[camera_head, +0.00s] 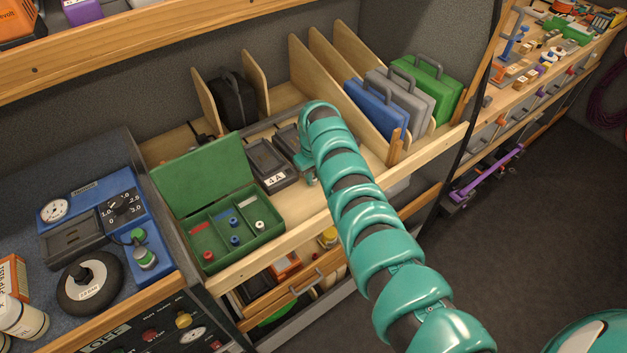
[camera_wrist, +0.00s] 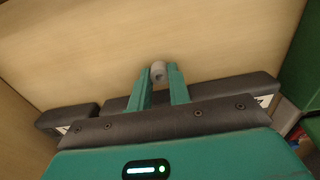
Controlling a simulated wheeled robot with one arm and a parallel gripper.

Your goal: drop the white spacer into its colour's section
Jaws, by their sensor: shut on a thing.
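The white spacer (camera_wrist: 158,69) is a small pale cylinder held between the fingertips of my gripper (camera_wrist: 160,79) in the wrist view. In the head view my gripper (camera_head: 307,168) is partly hidden by my arm, above the shelf to the right of the open green box (camera_head: 278,232); the held spacer cannot be made out there. The box has sections with coloured marks. A red spacer (camera_head: 208,255) lies in the left section, blue spacers (camera_head: 234,240) in the middle one, and another white spacer (camera_head: 260,225) in the right one.
Dark trays (camera_head: 272,170) stand between the box and my gripper. The box's raised lid (camera_head: 203,175) stands at its back. Wooden dividers with blue (camera_head: 376,108), grey and green (camera_head: 432,85) cases are to the right. A blue instrument panel (camera_head: 110,200) is at left.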

